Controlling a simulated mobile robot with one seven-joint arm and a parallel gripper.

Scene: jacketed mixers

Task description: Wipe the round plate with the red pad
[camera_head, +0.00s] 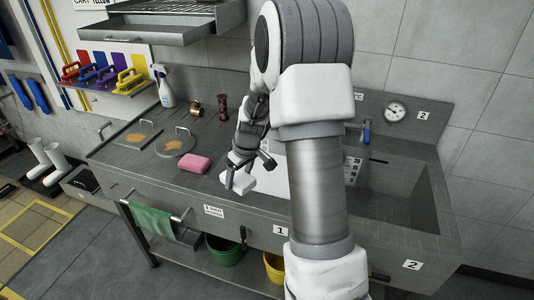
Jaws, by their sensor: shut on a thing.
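The round plate (186,151) is a grey disc with a handle, lying on the steel counter with an orange-brown smear on it. The red pad (71,72) sits at the left end of the wall rack, in front of a red panel. My gripper (240,183) is over the counter, right of the round plate and apart from it. It appears shut on a small pale block, which is partly hidden by the fingers and hard to make out. A pink block (194,164) lies between the round plate and my gripper.
A square plate (150,130) with a similar smear lies left of the round plate. Blue, purple and yellow pads (130,80) share the rack. A spray bottle (164,87), a brass fitting (196,107) and a dark red piece (223,107) stand behind. A sink (398,190) is at right.

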